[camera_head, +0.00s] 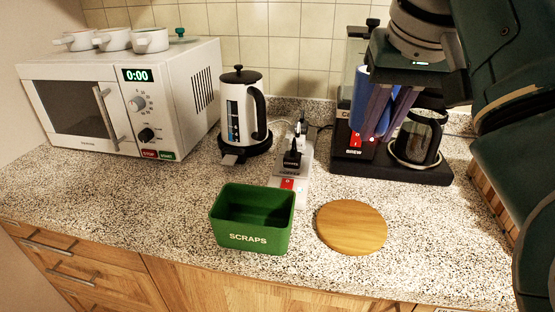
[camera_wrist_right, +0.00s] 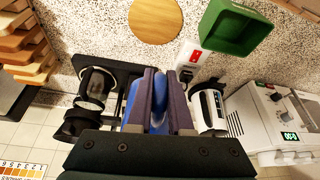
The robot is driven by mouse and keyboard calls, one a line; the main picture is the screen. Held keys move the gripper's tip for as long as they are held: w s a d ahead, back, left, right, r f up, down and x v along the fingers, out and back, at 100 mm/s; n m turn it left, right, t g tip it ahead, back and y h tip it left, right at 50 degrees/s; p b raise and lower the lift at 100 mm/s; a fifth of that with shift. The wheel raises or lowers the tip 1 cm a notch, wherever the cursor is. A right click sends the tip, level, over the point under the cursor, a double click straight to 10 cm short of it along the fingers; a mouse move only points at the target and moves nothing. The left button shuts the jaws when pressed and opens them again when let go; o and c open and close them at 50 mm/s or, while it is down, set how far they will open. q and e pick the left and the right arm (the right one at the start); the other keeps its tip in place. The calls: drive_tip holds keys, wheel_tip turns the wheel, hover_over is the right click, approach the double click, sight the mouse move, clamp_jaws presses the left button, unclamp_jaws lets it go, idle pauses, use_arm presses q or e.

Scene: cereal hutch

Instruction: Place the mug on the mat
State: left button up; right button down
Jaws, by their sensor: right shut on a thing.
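My right gripper (camera_head: 382,128) comes down from the upper right, in front of the coffee maker. It is shut on a blue mug (camera_head: 360,98), mostly hidden by the fingers. In the right wrist view the blue mug (camera_wrist_right: 158,103) shows between the two dark purple fingers (camera_wrist_right: 158,100). The mat, a round wooden disc (camera_head: 351,227), lies bare on the counter. It also shows at the top of the right wrist view (camera_wrist_right: 155,20). The mug is held above the counter, apart from the mat. My left gripper is not in view.
A green SCRAPS bin (camera_head: 253,218) stands just left of the mat. Behind are a power strip (camera_head: 292,165), a kettle (camera_head: 240,112) and a coffee maker (camera_head: 420,171) with a glass pot. White mugs (camera_head: 150,40) sit on the microwave (camera_head: 125,90). Counter right of the mat is clear.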

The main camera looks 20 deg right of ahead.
drive_tip(key=f+b, duration=0.1)
drive_tip(key=f, duration=1.4)
drive_tip(key=shift+s+b, duration=0.2)
drive_tip(key=shift+b, duration=0.2)
drive_tip(key=shift+w+f+b, duration=0.1)
drive_tip(key=shift+f+b, duration=0.4)
drive_tip(key=shift+f, duration=1.85)
drive_tip(key=shift+f, duration=0.2)
drive_tip(key=c, duration=0.8)
unclamp_jaws()
drive_tip(key=shift+c, duration=0.2)
